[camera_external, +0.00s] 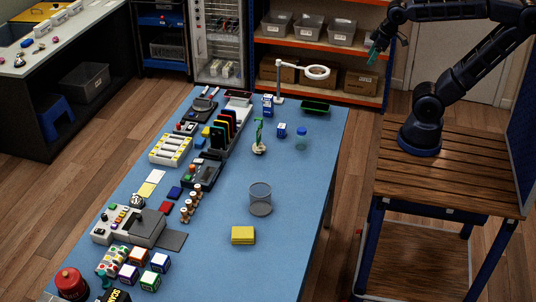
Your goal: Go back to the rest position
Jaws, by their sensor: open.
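My gripper (376,50) is at the upper right, raised in the air at the end of my dark arm, in front of the orange-framed shelf. It has teal fingertips and appears small in this view. Its jaws are open and I see nothing between them. It is well apart from the blue-topped table (300,230) and the things on it. My arm stands on a slatted wooden cart to the right of the table.
The table holds phones in a rack (223,128), a white ring lamp (316,72), a clear cylinder (260,200), a yellow block (243,235) and several coloured cubes. The table's right front part is bare. Shelves (318,50) with grey bins stand behind.

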